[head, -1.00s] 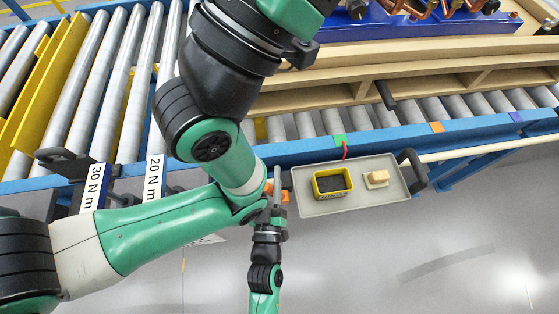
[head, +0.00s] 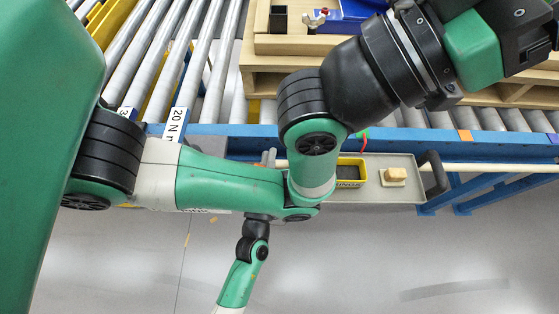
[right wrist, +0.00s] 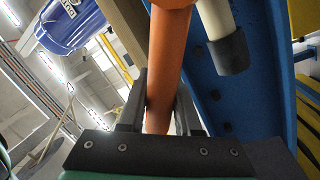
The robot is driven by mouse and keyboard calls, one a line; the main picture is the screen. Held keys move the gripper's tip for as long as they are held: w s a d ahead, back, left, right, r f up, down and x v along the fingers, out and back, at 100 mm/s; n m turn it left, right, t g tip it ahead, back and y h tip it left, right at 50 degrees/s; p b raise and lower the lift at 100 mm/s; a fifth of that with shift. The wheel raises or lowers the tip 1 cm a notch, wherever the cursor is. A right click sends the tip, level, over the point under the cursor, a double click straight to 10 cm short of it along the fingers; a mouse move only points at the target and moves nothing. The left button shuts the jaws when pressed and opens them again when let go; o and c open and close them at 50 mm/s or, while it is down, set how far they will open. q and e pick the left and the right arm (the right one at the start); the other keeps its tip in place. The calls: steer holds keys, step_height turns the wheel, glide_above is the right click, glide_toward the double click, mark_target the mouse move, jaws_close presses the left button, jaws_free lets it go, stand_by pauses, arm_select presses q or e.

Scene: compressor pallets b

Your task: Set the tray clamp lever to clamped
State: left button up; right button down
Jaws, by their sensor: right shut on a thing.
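In the right wrist view, an orange round bar (right wrist: 168,60), which looks like the clamp lever, stands upright in the picture between the two black fingers of my right gripper (right wrist: 160,80). The fingers are shut on it. In the head view, my green arm links cover the spot left of the grey tray where orange parts showed earlier, so the lever, its setting and the fingertips are hidden there. My left gripper cannot be made out.
A grey tray (head: 405,191) holds a yellow bin (head: 352,180) and a tan block (head: 395,174). Wooden pallet structures sit on the rollers behind the blue conveyor rail (head: 400,146). In the wrist view, a blue beam (right wrist: 240,100) and a grey-capped pale rod (right wrist: 228,48) stand close right of the bar.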

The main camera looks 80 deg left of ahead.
steer(key=shift+f, duration=0.15)
steer(key=c, duration=0.6)
jaws_free()
steer(key=p+v, duration=0.3)
steer(key=v, duration=0.8)
steer(key=shift+d, duration=0.35)
